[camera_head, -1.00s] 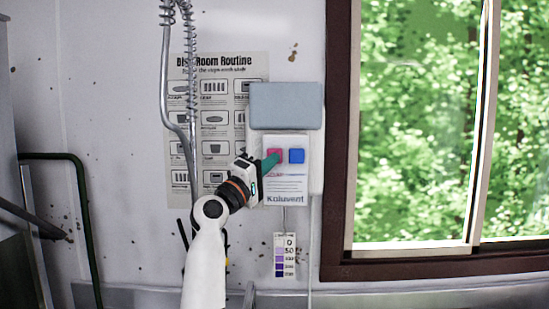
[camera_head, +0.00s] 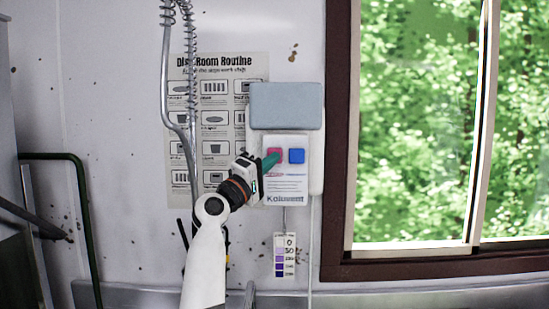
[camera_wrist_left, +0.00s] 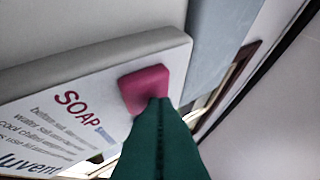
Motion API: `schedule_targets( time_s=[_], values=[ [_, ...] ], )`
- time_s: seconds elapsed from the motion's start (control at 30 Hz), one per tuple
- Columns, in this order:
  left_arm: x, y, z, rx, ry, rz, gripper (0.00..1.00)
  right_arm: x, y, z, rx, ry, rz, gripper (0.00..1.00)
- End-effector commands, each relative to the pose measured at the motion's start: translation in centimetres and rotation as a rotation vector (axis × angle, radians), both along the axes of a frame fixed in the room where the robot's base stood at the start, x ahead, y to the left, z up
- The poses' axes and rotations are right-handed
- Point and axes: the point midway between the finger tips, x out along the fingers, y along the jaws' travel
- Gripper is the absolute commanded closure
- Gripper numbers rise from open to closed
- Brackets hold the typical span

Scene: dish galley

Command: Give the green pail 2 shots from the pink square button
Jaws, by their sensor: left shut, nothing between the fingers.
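The pink square button (camera_head: 275,153) is on the white dispenser panel (camera_head: 290,184) on the wall, left of the blue square button (camera_head: 297,156). My left gripper (camera_head: 270,161) has its green fingers shut and empty, with the tips at the pink button's lower left. In the left wrist view the shut fingertips (camera_wrist_left: 158,102) overlap the lower edge of the pink button (camera_wrist_left: 146,88), beside the word SOAP. I cannot tell whether they touch it. The green pail is not in view. My right gripper is not in view.
A grey-blue box (camera_head: 286,106) is above the buttons. A coiled metal hose (camera_head: 166,95) hangs left of my arm, in front of a poster (camera_head: 215,75). A colour strip card (camera_head: 285,255) hangs below the panel. A window (camera_head: 420,130) is at the right.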

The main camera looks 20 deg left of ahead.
Motion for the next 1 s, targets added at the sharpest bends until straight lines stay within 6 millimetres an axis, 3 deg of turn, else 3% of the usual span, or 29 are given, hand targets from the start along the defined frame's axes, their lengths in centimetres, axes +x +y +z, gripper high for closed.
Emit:
schedule_targets(
  time_s=[0.77, 1.0],
  values=[
    [0.62, 0.30, 0.07, 0.000, -0.001, 0.004, 1.00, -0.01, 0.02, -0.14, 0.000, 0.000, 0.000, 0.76],
    [-0.26, 0.01, -0.08, 0.001, -0.001, 0.003, 1.00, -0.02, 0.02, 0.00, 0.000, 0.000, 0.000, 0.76]
  ],
)
